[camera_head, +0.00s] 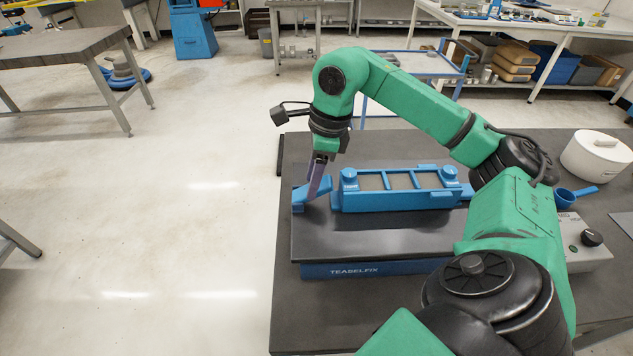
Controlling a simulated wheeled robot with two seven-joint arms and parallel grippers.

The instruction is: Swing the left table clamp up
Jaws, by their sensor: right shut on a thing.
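The left table clamp (300,197) is a small blue piece at the left end of the dark plate, beside the blue frame (390,200). It looks slanted, its right end a little higher in the picture. My right gripper (314,194) reaches down from above with its fingers shut on the clamp. The fingers hide part of the clamp, so its exact angle is hard to tell. The frame lies flat on the plate, with crossbars and a round blue knob at each end. My left gripper is not in view.
The dark plate (350,243) sits on a blue base marked TEASELFIX (354,270) on a dark table. A blue scoop (565,198), a white lidded tub (597,155) and a grey control box with a black knob (582,240) stand at right.

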